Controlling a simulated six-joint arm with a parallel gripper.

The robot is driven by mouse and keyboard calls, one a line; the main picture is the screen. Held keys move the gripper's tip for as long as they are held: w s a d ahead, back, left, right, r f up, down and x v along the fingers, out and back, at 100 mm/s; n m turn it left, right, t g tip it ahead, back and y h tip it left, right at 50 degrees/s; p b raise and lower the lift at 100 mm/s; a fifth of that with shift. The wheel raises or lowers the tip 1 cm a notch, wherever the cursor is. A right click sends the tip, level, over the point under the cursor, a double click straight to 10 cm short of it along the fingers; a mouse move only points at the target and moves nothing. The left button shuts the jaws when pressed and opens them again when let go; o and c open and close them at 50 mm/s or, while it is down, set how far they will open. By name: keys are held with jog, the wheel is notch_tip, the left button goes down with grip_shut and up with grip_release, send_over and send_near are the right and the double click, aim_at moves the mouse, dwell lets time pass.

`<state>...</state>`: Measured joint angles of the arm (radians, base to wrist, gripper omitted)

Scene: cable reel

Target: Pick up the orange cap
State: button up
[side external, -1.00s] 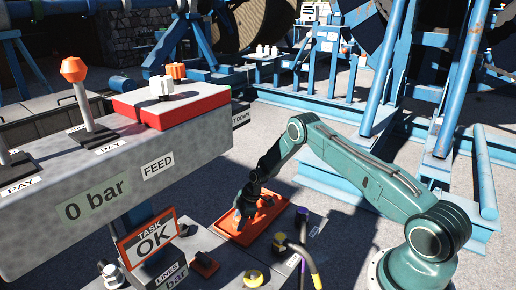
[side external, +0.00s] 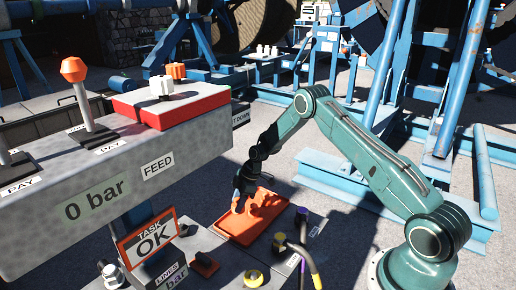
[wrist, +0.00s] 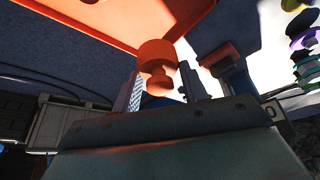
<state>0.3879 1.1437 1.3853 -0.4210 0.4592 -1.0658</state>
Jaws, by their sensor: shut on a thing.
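The orange cap (wrist: 157,53) shows in the wrist view between the two fingers of my gripper (wrist: 161,82). It has a wide round end and a narrower part nearer the fingers. My gripper is shut on it. In the side view my gripper (side external: 240,204) is over the left part of the orange tray (side external: 232,232), pointing down. The cap is too small and too much covered there to make out clearly.
A grey panel (side external: 110,180) with levers stands at the left, close to the tray. Yellow and purple hose fittings (side external: 300,250) stand in front of the tray. A red block (side external: 204,264) and a yellow ring (side external: 253,278) lie nearby.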

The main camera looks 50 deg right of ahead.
aim_at(238, 199)
notch_tip(238, 199, up, 11)
jog(key=shift+f, duration=0.15)
jog(key=shift+d, duration=0.15)
dwell(0.6)
jog(key=s+d, duration=0.2)
jog(key=d, duration=0.6)
jog(key=s+a+f+n+g, duration=0.1)
jog(key=s+a+f+n, duration=0.2)
jog(key=a, duration=0.5)
jog(key=s+a+f+n+g+y, duration=0.1)
jog(key=s+a+f+n, duration=0.15)
jog(key=s+a, duration=0.35)
jog(key=s+a+f+n+g, duration=0.15)
jog(key=a+f, duration=0.25)
jog(key=a, duration=0.5)
jog(key=s+a+r+n, duration=0.1)
jog(key=s+a+n, duration=0.2)
jog(key=a, duration=0.4)
jog(key=s+a+n+g, duration=0.1)
jog(key=s+a+n, duration=0.1)
jog(key=a, duration=0.5)
jog(key=shift+s+a+r+n, duration=0.3)
jog(key=shift+s+r+n, duration=0.1)
jog(key=shift+s, duration=0.05)
jog(key=shift+f, duration=0.2)
jog(key=shift+f, duration=4.2)
jog(key=shift+c, duration=0.2)
jog(key=shift+f, duration=0.3)
